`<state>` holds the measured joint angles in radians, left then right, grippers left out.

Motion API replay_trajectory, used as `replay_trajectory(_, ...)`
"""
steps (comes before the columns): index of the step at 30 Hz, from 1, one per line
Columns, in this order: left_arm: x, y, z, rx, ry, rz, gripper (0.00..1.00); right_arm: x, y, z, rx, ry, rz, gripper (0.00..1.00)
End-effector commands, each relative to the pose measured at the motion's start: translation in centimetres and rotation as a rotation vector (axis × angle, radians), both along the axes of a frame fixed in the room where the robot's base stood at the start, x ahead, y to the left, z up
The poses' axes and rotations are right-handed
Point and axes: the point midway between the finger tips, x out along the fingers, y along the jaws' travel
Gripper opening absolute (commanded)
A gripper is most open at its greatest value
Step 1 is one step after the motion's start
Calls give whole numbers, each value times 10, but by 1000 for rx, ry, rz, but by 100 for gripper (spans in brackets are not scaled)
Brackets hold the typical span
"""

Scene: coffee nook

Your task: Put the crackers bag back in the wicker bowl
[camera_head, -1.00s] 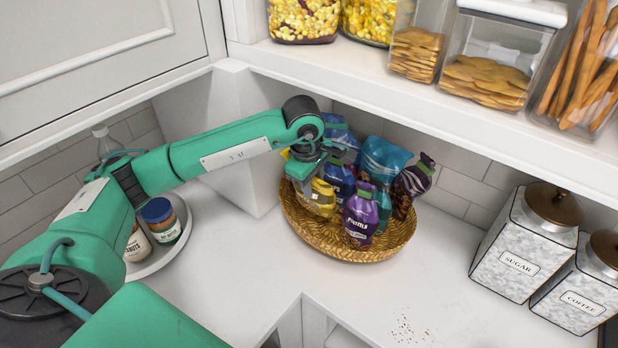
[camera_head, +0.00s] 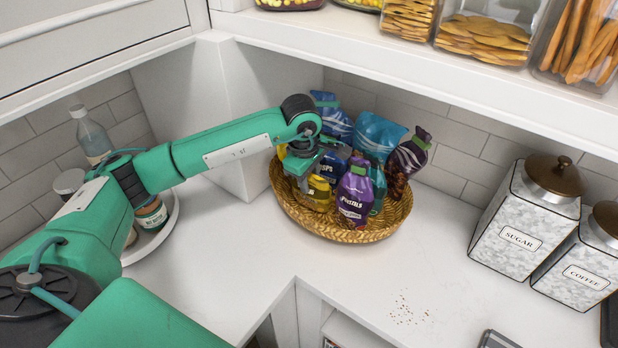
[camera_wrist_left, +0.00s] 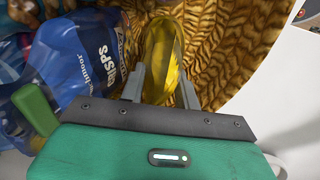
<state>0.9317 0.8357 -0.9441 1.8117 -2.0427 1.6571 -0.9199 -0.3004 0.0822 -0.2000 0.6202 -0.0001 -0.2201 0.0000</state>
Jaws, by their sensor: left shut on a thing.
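My left gripper (camera_head: 303,178) is shut on a yellow bag (camera_head: 320,192), probably the crackers bag; its label is unreadable. In the left wrist view the yellow bag (camera_wrist_left: 162,58) lies between the two fingers (camera_wrist_left: 160,88). The bag is at the left inside of the wicker bowl (camera_head: 335,233), with woven wall (camera_wrist_left: 225,45) close beside it. The gripper partly covers it, and I cannot tell whether its bottom touches the bowl. My right gripper is not in view.
A purple bag (camera_head: 355,192), a blue crisps bag (camera_wrist_left: 85,62) and several other bags crowd the bowl. A white corner wall (camera_head: 215,110) stands left, a shelf (camera_head: 400,62) overhangs behind. Sugar (camera_head: 520,225) and coffee (camera_head: 583,262) canisters stand right. The counter in front (camera_head: 310,265) is mostly clear.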

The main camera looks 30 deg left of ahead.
Motion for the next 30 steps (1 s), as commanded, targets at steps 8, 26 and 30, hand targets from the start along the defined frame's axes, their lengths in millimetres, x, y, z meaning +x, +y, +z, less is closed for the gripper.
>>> replay_trajectory(8,0,0,1,0,-1,0,44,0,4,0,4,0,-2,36)
replay_trajectory(26,-4,1,28,0,-5,0,58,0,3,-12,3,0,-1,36)
replay_trajectory(30,-7,1,51,0,-5,0,58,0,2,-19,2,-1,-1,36)
